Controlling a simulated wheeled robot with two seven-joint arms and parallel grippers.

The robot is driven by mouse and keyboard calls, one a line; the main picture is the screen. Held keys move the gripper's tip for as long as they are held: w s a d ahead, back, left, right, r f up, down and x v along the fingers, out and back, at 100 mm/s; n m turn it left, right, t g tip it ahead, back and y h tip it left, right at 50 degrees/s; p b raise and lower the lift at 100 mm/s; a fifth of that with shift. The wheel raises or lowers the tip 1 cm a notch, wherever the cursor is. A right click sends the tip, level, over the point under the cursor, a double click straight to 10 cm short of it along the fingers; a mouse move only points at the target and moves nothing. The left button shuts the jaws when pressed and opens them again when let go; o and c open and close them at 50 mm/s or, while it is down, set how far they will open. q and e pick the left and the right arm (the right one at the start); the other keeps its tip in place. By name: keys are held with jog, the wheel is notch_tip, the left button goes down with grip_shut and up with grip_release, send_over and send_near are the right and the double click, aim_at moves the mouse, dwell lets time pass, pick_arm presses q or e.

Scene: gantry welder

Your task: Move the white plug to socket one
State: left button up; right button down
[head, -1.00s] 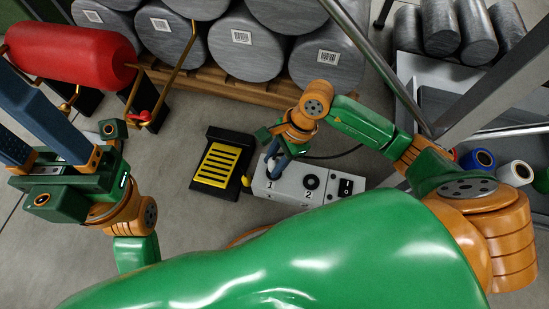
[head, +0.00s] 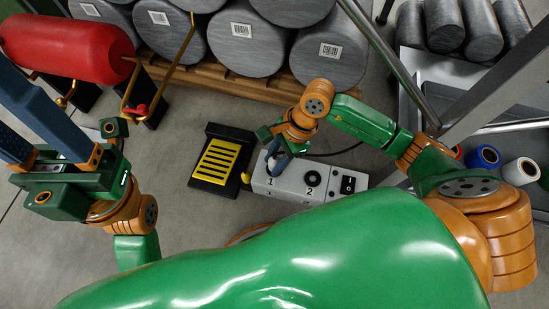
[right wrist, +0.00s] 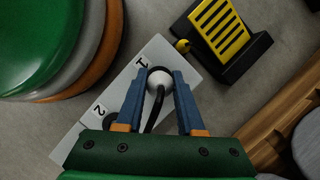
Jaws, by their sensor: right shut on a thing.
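The white plug (right wrist: 159,80) with its dark cable is between the fingertips of my right gripper (right wrist: 160,85) in the right wrist view. That gripper is shut on it. In the head view the right gripper (head: 274,160) is over the left end of the grey socket box (head: 330,193), at the socket marked 1. The plug and fingers cover socket one, so I cannot tell whether the plug is seated or just above it. Socket two (head: 312,178) shows as a dark, empty round. My left gripper (head: 28,125) is open and empty at the left, its fingertips partly out of frame.
A black and yellow slatted pedal (head: 217,161) stands just left of the box. A black switch (head: 347,184) is at the box's right end. Stacked grey drums (head: 240,50) on a wooden pallet and a red cylinder (head: 65,48) stand behind. Floor left of the pedal is clear.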

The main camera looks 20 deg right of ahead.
jog(key=shift+f+b, duration=0.45)
jog(key=shift+f, duration=0.1)
jog(key=shift+c, duration=2.2)
grip_release()
jog(key=shift+r, duration=0.15)
